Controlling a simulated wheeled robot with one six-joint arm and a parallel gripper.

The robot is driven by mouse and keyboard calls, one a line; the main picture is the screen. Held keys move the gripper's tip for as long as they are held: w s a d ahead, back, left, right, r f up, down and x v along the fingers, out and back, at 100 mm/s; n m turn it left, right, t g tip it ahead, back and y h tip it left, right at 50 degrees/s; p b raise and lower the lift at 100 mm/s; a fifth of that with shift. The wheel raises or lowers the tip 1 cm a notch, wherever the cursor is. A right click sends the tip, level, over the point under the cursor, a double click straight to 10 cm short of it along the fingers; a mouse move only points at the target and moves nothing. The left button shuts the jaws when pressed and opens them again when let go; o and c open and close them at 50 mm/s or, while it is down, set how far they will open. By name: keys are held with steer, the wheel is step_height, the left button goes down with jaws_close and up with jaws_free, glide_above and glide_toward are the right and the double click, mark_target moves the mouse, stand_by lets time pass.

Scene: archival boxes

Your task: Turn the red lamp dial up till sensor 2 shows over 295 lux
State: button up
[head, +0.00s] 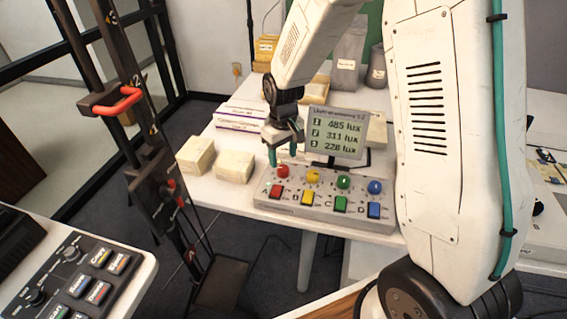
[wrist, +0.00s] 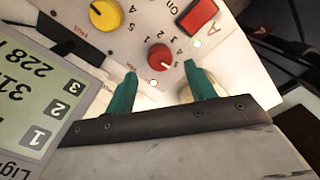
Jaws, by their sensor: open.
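The red dial (head: 283,171) is at the left end of the dial row on the control panel (head: 320,217). In the wrist view the red dial (wrist: 160,56) lies just ahead of my fingertips, roughly between them. My gripper (head: 285,152) has teal fingers and stands above the panel's left end. In the wrist view my gripper (wrist: 160,72) is open and empty, and the dial looks clear of both fingers. The display (head: 336,132) behind the panel reads 485 lux for sensor 1, 311 lux for sensor 2 and 228 lux for sensor 3.
Yellow (head: 313,176), green (head: 343,182) and blue (head: 375,187) dials stand right of the red one. A red button (head: 276,191) and other coloured buttons line the panel's front. Cream boxes (head: 234,166) sit left of the panel. A black stand (head: 165,190) is farther left.

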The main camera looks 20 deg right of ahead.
mark_target(283, 168)
steer(key=shift+r, duration=1.6)
